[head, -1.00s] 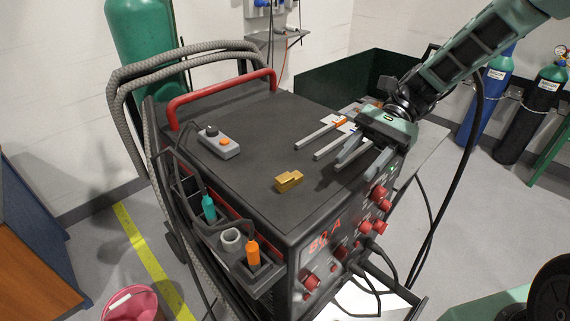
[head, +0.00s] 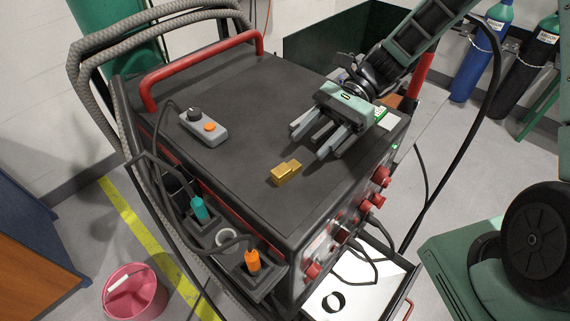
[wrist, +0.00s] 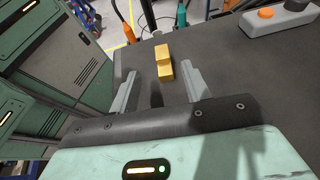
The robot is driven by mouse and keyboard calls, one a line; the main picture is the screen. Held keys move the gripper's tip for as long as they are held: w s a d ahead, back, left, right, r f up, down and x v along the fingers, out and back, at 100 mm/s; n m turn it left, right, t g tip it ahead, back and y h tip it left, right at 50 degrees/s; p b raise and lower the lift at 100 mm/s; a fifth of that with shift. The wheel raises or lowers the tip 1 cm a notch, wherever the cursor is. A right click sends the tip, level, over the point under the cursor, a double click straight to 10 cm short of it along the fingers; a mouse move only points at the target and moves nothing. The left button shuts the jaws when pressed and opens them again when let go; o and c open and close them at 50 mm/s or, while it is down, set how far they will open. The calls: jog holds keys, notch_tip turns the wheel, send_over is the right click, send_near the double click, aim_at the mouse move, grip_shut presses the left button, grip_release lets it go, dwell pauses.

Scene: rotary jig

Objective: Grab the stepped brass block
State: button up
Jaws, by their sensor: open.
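The stepped brass block (head: 286,172) sits on the dark top of the welding machine (head: 225,105), near its front edge. In the wrist view the block (wrist: 163,62) lies beyond my fingertips, roughly in line with the gap between them. My gripper (head: 308,146) is open and empty, just above and to the right of the block in the head view. Its two grey fingers (wrist: 160,74) show apart in the wrist view. I see no contact between the fingers and the block.
A grey control box (head: 204,128) with an orange button lies on the machine top to the left. A red handle bar (head: 205,64) runs along the back left. A side tray holds a teal-handled tool (head: 199,208) and an orange-handled tool (head: 252,260). The top around the block is clear.

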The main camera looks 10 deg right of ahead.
aim_at(288, 165)
jog(key=p+x, duration=0.2)
jog(key=x, duration=0.6)
jog(key=shift+a+f, duration=0.2)
jog(key=shift+a, duration=0.05)
jog(key=shift+w, duration=0.1)
grip_shut()
